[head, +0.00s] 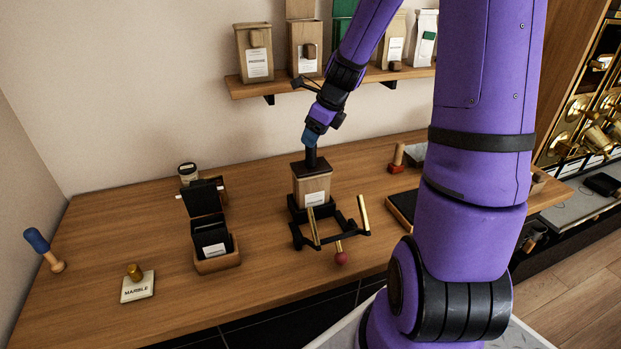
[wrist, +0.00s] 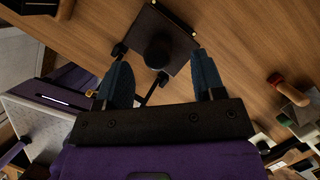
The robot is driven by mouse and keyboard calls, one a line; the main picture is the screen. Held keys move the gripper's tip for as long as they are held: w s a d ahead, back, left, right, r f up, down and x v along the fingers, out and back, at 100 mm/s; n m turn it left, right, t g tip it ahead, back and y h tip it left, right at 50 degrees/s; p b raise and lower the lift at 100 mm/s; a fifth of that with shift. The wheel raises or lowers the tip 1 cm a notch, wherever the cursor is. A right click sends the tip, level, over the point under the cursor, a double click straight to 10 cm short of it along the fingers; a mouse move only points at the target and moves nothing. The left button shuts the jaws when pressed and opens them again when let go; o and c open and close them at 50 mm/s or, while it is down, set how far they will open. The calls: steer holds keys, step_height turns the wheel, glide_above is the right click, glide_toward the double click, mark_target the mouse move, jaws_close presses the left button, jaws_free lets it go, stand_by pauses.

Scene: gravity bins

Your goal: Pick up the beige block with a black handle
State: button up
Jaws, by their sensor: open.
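The beige block (head: 312,189) stands upright on a dark base on the wooden table in the head view. It has a white label and a dark top plate with a round black handle (head: 311,159). My gripper (head: 310,138) points down directly over the handle, its dark blue fingers close to it. In the wrist view, my gripper (wrist: 158,60) is open. The black handle (wrist: 157,51) shows between the two fingertips, with the square dark top plate (wrist: 165,28) behind it. The block's sides are hidden in the wrist view.
A black frame with brass posts (head: 362,215) stands just in front of the block. A black box (head: 212,238) and a marble block (head: 137,287) lie to the left. A red-based wooden stamp (head: 397,159) stands to the right. A shelf (head: 350,83) with bags hangs behind.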

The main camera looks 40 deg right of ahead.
glide_above(311, 169)
steer(key=w, duration=0.2)
steer(key=shift+d+f, duration=0.2)
steer(key=shift+f, duration=1.05)
steer(key=shift+d+f, duration=0.15)
steer(key=shift+f, duration=1.05)
jaws_close()
